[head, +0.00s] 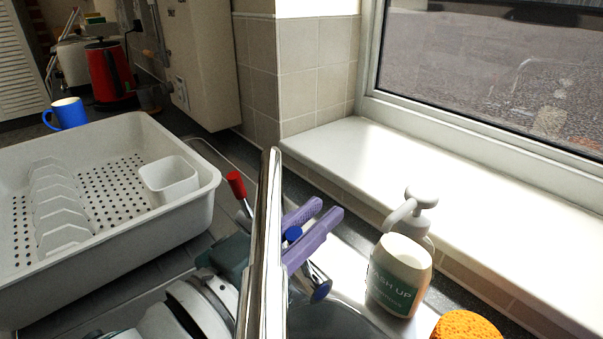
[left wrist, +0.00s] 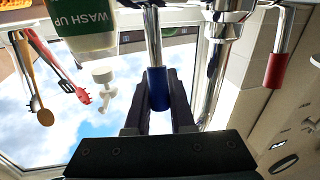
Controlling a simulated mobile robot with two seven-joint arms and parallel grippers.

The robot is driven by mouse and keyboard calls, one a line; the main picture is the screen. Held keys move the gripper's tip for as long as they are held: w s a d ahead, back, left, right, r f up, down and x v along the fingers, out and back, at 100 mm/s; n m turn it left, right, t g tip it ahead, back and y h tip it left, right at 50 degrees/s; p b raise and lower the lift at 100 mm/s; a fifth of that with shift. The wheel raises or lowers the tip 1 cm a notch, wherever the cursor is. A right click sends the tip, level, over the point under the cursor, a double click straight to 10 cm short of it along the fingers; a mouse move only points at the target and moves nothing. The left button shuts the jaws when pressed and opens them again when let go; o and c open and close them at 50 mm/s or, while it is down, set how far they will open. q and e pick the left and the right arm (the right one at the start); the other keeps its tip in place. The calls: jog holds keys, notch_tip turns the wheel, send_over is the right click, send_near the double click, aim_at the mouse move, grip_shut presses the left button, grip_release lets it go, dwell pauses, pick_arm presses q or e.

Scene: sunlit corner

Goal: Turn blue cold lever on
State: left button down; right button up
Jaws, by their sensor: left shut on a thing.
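The blue cold lever (head: 292,233) is beside the tall chrome tap spout (head: 264,230) in the head view, mostly covered by my fingers and the spout. My left gripper (head: 326,208), with purple fingers, is around it. In the left wrist view the blue lever handle (left wrist: 158,88) sits between the two dark-looking fingers of my left gripper (left wrist: 158,70), and they are shut on it. The red lever (head: 236,185) stands on the other side of the spout and also shows in the left wrist view (left wrist: 276,70). My right gripper is not in view.
A white wash-up bottle (head: 399,275) stands right of my gripper, with a pump dispenser (head: 412,212) behind it and an orange sponge (head: 465,325) nearby. A grey dish rack (head: 190,205) fills the left. The white window sill (head: 450,190) is clear.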

pick_arm(q)
jog(key=shift+s+a+f+b, duration=0.2)
jog(key=shift+f+b, duration=0.15)
jog(key=shift+b, duration=0.15)
jog(key=shift+a+r+t+h, duration=0.1)
jog(key=shift+a+t+h, duration=0.05)
jog(key=shift+t+h, duration=0.15)
jog(key=shift+s+r, duration=0.1)
jog(key=shift+r, duration=0.1)
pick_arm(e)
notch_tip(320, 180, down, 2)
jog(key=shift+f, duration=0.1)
pick_arm(q)
jog(key=c, duration=0.8)
grip_release()
jog(key=shift+o, duration=0.2)
jog(key=v, duration=1)
